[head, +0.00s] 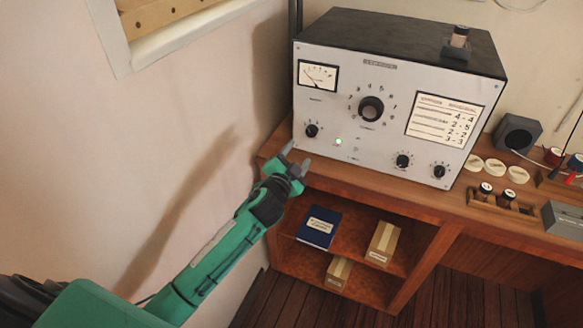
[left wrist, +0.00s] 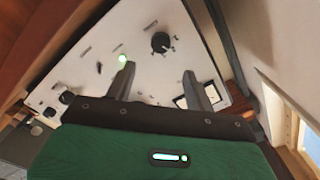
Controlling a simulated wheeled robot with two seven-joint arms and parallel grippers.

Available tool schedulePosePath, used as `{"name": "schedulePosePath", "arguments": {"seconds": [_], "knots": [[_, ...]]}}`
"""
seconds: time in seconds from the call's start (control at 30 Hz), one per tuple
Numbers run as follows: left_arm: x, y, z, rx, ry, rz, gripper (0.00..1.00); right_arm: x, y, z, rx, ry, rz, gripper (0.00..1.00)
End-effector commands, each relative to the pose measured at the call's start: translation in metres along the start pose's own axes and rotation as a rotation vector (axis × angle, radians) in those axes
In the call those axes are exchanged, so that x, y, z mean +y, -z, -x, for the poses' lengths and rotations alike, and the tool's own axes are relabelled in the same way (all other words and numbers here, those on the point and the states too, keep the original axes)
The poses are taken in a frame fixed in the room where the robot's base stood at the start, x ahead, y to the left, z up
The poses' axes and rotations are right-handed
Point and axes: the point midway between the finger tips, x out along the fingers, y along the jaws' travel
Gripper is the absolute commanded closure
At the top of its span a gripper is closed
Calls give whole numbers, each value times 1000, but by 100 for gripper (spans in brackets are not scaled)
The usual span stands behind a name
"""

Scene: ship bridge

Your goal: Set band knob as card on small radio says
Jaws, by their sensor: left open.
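A radio set with a pale front panel (head: 345,175) and dark case stands on the wooden bench. A large dark knob (head: 371,109), ringed by numbers, sits mid-panel; it also shows in the left wrist view (left wrist: 160,42). Smaller knobs sit at lower left (head: 311,130) and lower right (head: 403,160), (head: 438,171). Their labels are too small to read, so I cannot tell which is the band knob. A card (head: 443,119) on the panel bears rows of number pairs. My left gripper (head: 297,160) is open and empty, below the lower-left knob. My right gripper is out of view.
A green lamp (head: 338,141) glows on the panel, and a meter (head: 318,76) is at upper left. A small dark box (head: 516,135), pale discs (head: 495,167) and a wooden holder (head: 500,204) lie to the right. The shelf below holds a blue book (head: 319,227) and boxes (head: 383,243).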

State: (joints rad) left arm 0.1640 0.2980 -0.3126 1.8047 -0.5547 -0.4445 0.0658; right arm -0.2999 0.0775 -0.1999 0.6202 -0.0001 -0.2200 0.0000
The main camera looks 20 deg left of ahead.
Motion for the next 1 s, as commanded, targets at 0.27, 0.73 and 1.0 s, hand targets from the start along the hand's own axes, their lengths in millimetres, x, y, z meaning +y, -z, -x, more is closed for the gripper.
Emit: {"name": "schedulePosePath", "arguments": {"seconds": [0.27, 0.73, 1.0], "knots": [[0, 0, 32, 1, 0, 0, 46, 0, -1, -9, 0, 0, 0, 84], [0, 0, 36, 1, 0, -1, 46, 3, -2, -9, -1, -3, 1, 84], [23, -29, 34, -51, -42, 16, 46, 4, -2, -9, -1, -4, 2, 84]]}}
